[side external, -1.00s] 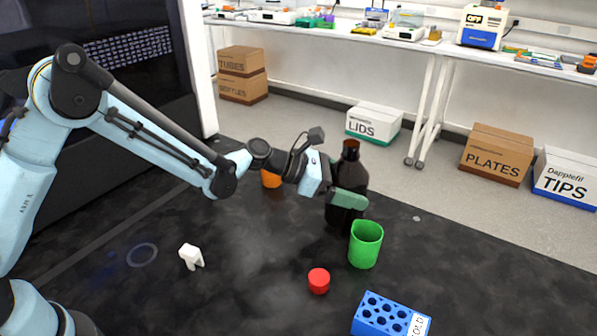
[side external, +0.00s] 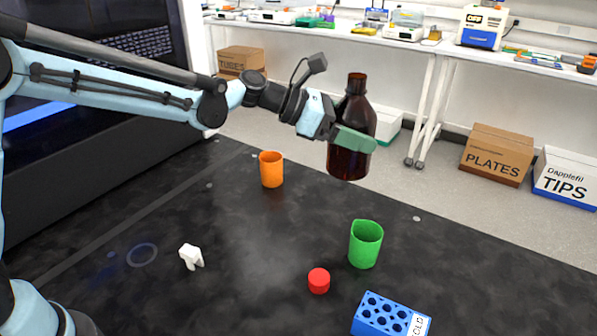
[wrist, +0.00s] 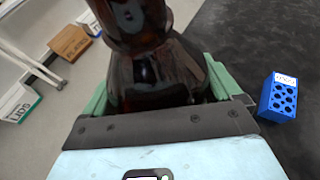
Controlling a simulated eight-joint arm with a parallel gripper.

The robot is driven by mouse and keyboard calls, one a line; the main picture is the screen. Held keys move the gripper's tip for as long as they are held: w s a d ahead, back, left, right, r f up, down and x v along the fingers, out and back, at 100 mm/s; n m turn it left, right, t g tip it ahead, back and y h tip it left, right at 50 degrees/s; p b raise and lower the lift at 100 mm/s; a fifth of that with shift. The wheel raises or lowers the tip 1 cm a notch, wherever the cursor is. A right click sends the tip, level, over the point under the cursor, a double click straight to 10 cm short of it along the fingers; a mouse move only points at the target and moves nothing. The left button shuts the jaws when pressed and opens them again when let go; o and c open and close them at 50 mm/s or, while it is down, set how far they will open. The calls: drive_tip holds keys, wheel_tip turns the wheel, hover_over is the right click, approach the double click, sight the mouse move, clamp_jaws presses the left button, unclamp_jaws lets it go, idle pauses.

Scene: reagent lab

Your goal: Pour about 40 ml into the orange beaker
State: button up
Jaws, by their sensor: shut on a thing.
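My gripper (side external: 352,140) is shut on a brown bottle (side external: 350,160) and holds it upright above the black table. The bottle's neck is open at the top, with no cap on it. In the wrist view the bottle (wrist: 155,75) sits between the green fingers of my gripper (wrist: 158,92). The orange beaker (side external: 271,170) stands upright on the table, to the left of and lower than the bottle in the side view. The wrist view does not show the orange beaker. The liquid inside the bottle cannot be made out.
A green beaker (side external: 365,245) stands below the bottle in the side view. A red cap (side external: 319,281), a blue tube rack (side external: 390,317) and a small white piece (side external: 191,257) are on the table. Bare table lies between the orange and green beakers.

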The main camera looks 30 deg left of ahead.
drive_tip(key=w+a, duration=0.4)
drive_tip(key=a, duration=1)
drive_tip(key=w+a, duration=0.5)
drive_tip(key=a, duration=0.9)
wheel_tip(320, 180, down, 11)
drive_tip(key=shift+s+a, duration=0.15)
drive_tip(key=shift+a, duration=0.15)
drive_tip(key=shift+r+m, duration=0.1)
drive_tip(key=shift+m, duration=0.2)
